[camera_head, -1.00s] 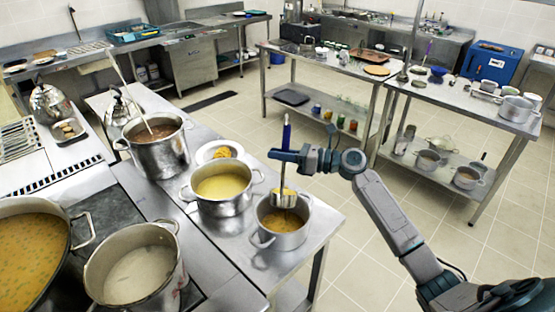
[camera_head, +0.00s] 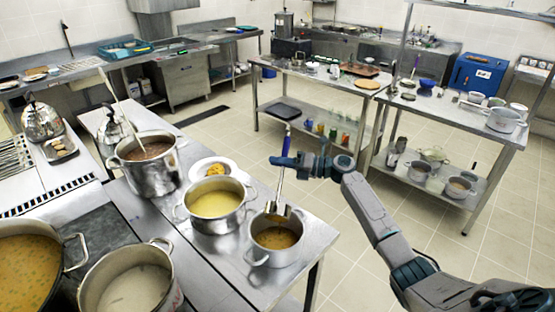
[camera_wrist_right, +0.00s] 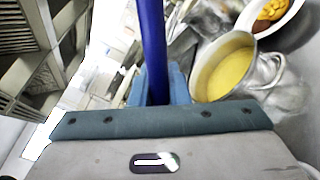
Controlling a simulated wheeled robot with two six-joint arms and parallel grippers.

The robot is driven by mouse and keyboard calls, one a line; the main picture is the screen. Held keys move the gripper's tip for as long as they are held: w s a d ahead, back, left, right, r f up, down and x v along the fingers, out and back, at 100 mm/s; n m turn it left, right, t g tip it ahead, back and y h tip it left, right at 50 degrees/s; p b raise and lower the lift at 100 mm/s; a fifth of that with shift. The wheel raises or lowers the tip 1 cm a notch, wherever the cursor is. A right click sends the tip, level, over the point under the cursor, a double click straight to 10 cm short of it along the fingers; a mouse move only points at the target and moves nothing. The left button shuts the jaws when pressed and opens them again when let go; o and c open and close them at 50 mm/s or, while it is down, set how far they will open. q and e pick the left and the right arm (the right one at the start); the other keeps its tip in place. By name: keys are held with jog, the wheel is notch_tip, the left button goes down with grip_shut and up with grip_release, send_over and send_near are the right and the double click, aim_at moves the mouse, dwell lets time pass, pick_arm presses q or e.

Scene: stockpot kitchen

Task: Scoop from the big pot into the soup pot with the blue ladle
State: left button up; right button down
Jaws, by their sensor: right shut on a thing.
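My right gripper (camera_head: 287,161) is shut on the blue handle of the ladle (camera_head: 286,142); the handle also shows between the fingers in the right wrist view (camera_wrist_right: 152,45). The ladle's metal bowl (camera_head: 277,211) hangs tilted at the far rim of a small two-handled pot (camera_head: 272,258) with orange-brown soup. I cannot tell whether the bowl touches the rim or what it holds. Left of it stands a steel pot of yellow soup (camera_head: 213,205). A much larger pot of orange soup (camera_head: 28,263) is at the far left, partly cut off. My left gripper is out of view.
A pot of whitish liquid (camera_head: 132,288) stands at the front. A tall pot (camera_head: 152,178) with a long utensil and a plate of food (camera_head: 212,167) stand behind. The counter's right edge is close to the small pot; open floor lies beyond. Another table (camera_head: 455,115) stands right.

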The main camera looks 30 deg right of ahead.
jog(key=w+d+f+m, duration=0.5)
jog(key=w+f+m, duration=0.1)
jog(key=f+m, duration=0.3)
jog(key=shift+w+d+f+b, duration=0.2)
jog(key=shift+w+d+b, duration=0.05)
jog(key=shift+w+b, duration=0.2)
dwell(0.8)
jog(key=shift+s+r, duration=0.1)
dwell(1.9)
